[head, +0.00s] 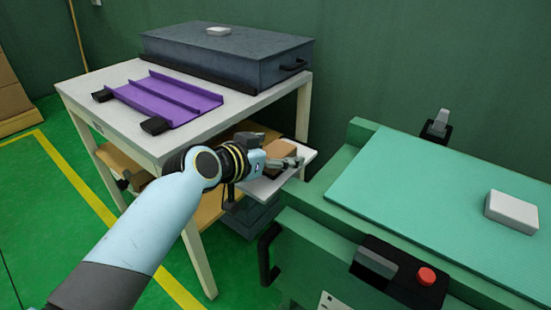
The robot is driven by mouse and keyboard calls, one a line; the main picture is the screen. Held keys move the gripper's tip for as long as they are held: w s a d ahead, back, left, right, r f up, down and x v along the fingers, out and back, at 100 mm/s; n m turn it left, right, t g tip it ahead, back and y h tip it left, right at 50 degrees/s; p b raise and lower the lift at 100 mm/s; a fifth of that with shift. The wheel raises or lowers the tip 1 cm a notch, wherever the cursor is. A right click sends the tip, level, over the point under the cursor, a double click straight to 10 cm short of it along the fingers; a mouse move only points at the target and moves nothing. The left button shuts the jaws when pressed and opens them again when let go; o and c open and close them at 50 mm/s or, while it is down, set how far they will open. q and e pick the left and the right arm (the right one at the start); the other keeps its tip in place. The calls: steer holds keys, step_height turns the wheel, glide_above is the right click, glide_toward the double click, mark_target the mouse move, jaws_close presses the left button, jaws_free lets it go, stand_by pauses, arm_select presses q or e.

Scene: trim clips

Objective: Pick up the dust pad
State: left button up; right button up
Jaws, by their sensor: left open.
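My left gripper (288,163) is open over a small white shelf beside the white table. A brown block (281,149) lies on that shelf, right behind the fingers and partly hidden by my gripper; I cannot tell whether they touch. A small white pad (218,31) lies on top of the dark grey case at the back of the table. Another white, rounded block (512,210) lies on the green mat at the right. I cannot tell for sure which of these is the dust pad. My right gripper is out of view.
The white table (85,96) carries a purple ridged tray (166,97) with black clips and the dark grey case (228,55). At the right stands a green bench with a teal mat (430,195), a black box with a red button (426,277) and a black handle (268,254).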

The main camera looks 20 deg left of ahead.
arm_select(q)
steer(key=c, duration=1.3)
